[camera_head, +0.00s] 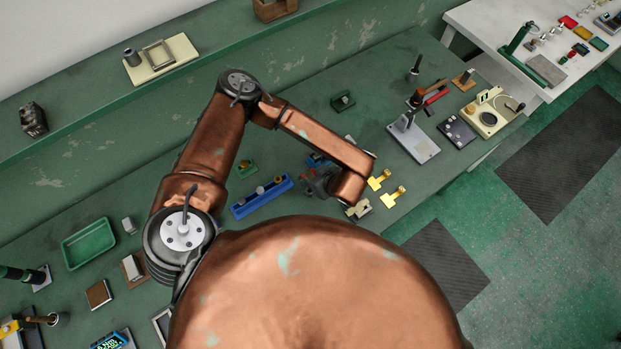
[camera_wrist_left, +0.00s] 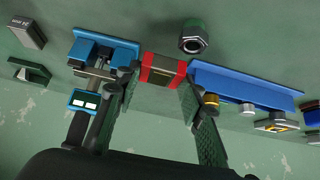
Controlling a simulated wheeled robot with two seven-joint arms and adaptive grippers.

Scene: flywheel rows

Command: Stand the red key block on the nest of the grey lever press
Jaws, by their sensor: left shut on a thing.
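The red key block (camera_wrist_left: 163,70), red at both ends with a dark middle, is between the fingers of my left gripper (camera_wrist_left: 159,84) in the left wrist view. The gripper is shut on it; I cannot tell whether the block touches the bench. The grey lever press (camera_head: 414,142) stands further right, with a pale base plate and an upright lever. Its nest is too small to tell. My right gripper is not in view.
A blue rail with knobs (camera_head: 262,197) lies left of the gripper, and a blue vise (camera_wrist_left: 101,50) is close beside it. Yellow T-shaped pieces (camera_head: 393,196) lie between gripper and bench edge. A dark studded plate (camera_head: 457,131) sits right of the press.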

